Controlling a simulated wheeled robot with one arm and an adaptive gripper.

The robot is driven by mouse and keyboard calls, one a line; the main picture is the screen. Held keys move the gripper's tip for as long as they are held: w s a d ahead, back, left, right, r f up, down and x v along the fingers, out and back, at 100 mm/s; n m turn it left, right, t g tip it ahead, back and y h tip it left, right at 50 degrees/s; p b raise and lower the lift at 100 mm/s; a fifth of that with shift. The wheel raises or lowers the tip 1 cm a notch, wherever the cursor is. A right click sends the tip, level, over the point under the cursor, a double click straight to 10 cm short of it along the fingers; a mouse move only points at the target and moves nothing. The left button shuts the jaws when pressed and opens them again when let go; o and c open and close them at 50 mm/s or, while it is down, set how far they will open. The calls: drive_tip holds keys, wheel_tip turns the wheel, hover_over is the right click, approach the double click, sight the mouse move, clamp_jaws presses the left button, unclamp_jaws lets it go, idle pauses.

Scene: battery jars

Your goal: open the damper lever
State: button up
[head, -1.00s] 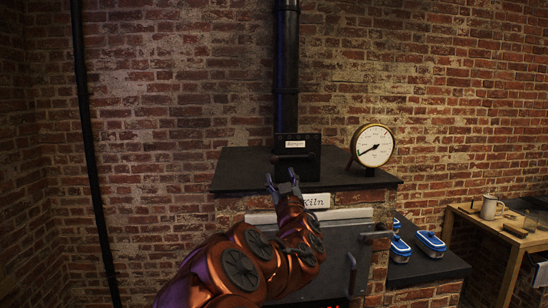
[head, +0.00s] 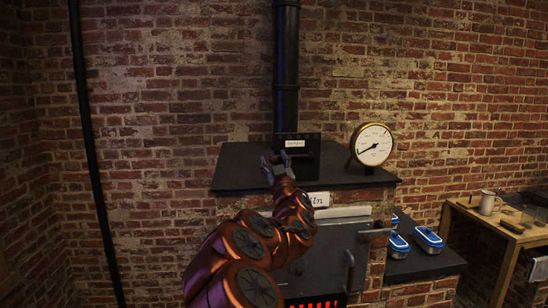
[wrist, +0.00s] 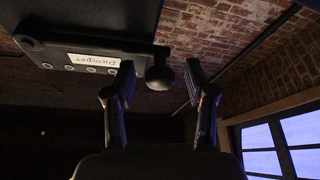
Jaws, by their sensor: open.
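The damper is a black box (head: 303,160) with a white label, at the foot of the black pipe on the kiln top. In the wrist view its labelled plate (wrist: 95,62) appears upside down. The lever's dark round knob (wrist: 160,76) shows there between my fingertips, in front of the brick wall. My gripper (head: 275,159) is open, in front of the box's left side. In the wrist view the open fingers (wrist: 160,84) stand on either side of the knob, with no clear contact. In the head view I cannot make out the lever clearly.
A round gauge (head: 371,145) stands right of the damper on the dark kiln top (head: 235,174). The kiln door (head: 330,255) is below, with a red glow under it. Blue-rimmed containers (head: 428,240) sit on a lower ledge, and a mug (head: 487,202) on the wooden table.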

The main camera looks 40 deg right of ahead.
drive_tip(key=shift+w+d+r, duration=0.1)
drive_tip(key=shift+w, duration=0.1)
clamp_jaws()
idle(0.5)
